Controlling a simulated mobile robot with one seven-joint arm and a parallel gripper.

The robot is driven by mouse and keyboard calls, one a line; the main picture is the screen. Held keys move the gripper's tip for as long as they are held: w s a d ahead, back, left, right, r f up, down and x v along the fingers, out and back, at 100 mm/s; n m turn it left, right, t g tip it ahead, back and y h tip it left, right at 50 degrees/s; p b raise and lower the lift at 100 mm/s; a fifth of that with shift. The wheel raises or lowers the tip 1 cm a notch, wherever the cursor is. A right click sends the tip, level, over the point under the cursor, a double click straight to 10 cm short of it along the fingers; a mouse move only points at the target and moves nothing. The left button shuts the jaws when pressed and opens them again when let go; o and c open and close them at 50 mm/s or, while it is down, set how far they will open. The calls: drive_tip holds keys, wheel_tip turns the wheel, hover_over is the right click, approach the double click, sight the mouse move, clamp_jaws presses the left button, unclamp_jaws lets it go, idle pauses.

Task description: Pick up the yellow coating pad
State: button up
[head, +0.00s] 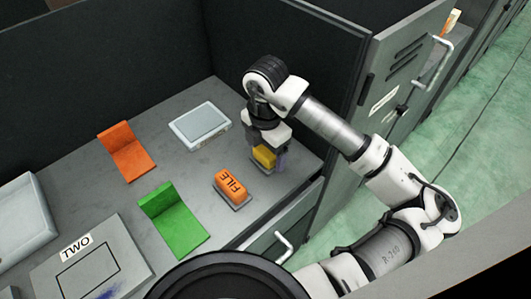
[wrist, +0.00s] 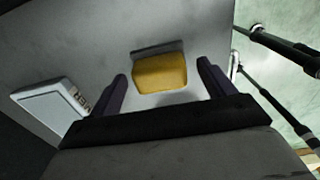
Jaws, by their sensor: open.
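The yellow coating pad (head: 264,157) sits on the grey bench surface near its right end, partly hidden by my gripper in the head view. In the wrist view the yellow pad (wrist: 160,73) lies ahead of my gripper, between the lines of the two fingers, with a dark grey strip along its far edge. My gripper (wrist: 162,82) is open and empty, its dark purple fingers apart on either side of the pad. In the head view my gripper (head: 267,158) is directly over or around the pad; I cannot tell whether it touches.
An orange block marked FILE (head: 231,184) sits close to the left of the pad. A grey-white tray (head: 200,124), an orange bracket (head: 127,151), a green bracket (head: 173,219) and a plate marked TWO (head: 91,262) share the bench. Dark walls stand behind; a cabinet door (head: 403,75) stands right.

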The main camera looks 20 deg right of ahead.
sight(266, 150)
drive_tip(key=shift+f, duration=0.5)
drive_tip(key=c, duration=1.1)
drive_tip(key=shift+c, duration=0.2)
wheel_tip(266, 150, up, 20)
drive_tip(key=b, duration=0.2)
drive_tip(key=o, duration=0.5)
drive_tip(key=c, duration=0.3)
